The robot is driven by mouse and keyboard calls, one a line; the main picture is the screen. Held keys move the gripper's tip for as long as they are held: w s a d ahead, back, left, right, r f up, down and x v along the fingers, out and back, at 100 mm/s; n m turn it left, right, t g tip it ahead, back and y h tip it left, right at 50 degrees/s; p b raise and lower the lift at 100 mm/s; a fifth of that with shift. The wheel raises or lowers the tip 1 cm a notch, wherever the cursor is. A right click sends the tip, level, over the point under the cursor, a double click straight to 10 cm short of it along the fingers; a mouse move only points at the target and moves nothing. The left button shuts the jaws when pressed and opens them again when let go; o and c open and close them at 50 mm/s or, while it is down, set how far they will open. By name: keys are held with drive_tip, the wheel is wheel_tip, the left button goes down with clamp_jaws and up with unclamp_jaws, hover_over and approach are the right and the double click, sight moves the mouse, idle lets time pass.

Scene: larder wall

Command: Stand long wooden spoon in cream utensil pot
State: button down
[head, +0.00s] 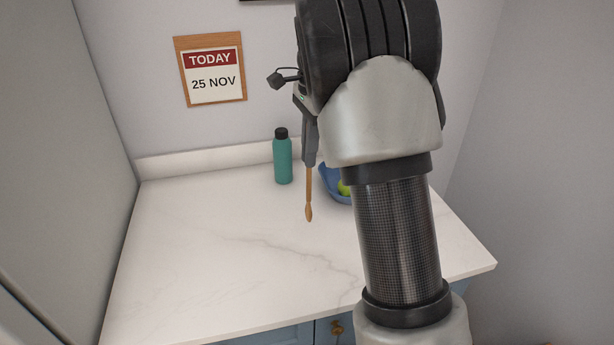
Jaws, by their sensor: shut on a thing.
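A long wooden spoon (309,196) hangs below my gripper (309,160) in the head view, upright with its wider end down. My gripper is shut on the spoon's upper part and holds it in front of the back wall. The lower tip appears over the white counter; I cannot tell how high above it. My own arm covers the right middle of the view. No cream utensil pot is visible; the arm hides part of the counter.
A teal bottle (282,158) with a black cap stands left of the spoon. The left and front of the marble counter (210,250) are clear. A calendar (211,72) hangs on the wall.

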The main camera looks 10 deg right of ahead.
sight(309, 177)
drive_tip(key=shift+f, duration=2.2)
drive_tip(key=c, duration=1.8)
unclamp_jaws()
drive_tip(key=shift+c, duration=0.2)
drive_tip(key=shift+r, duration=0.1)
